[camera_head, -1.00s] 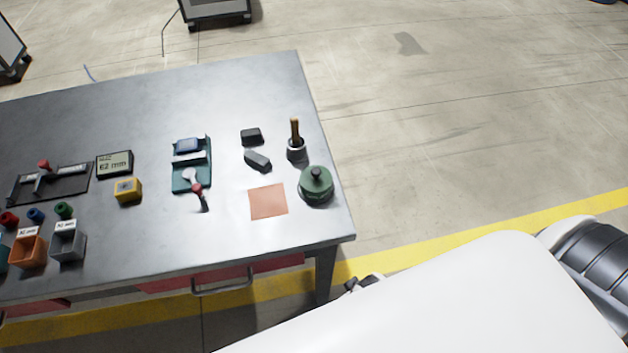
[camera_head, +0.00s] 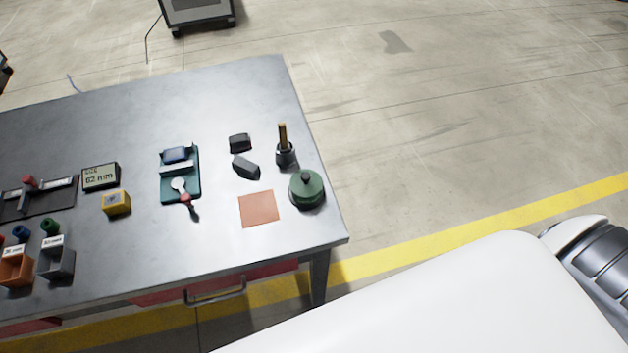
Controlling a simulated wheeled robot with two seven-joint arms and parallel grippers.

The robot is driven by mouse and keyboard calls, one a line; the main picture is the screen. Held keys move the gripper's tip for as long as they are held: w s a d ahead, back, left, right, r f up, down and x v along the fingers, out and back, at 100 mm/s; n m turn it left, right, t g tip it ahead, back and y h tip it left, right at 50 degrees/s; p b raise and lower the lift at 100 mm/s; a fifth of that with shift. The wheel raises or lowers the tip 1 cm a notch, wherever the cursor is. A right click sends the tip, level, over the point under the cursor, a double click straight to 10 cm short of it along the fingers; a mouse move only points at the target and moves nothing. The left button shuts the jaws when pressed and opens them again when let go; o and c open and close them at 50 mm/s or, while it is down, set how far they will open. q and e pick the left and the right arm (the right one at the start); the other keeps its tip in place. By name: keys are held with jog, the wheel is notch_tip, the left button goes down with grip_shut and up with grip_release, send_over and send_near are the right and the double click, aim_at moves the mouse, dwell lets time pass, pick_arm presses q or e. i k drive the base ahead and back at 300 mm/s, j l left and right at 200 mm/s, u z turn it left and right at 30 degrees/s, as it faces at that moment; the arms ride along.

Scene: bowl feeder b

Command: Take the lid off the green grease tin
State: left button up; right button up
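The green grease tin (camera_head: 307,194) stands upright near the right edge of the grey table. Its green lid (camera_head: 306,180) with a dark knob sits on top of it. A flat orange-pink square (camera_head: 259,209) lies on the table just left of the tin. Neither of my grippers shows in the head view. A large white part of my own body fills the lower right.
A dark pot with a brown-handled brush (camera_head: 284,151) stands behind the tin. Two dark blocks (camera_head: 245,167) and a teal fixture (camera_head: 180,186) lie further left. A display reading 62 mm (camera_head: 100,177), a yellow box (camera_head: 116,202) and small bins (camera_head: 56,261) are at the left.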

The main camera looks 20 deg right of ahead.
aim_at(306, 183)
jog(key=i+z, duration=0.2)
jog(key=z, duration=0.2)
jog(key=i+z, duration=0.2)
jog(key=z, duration=0.15)
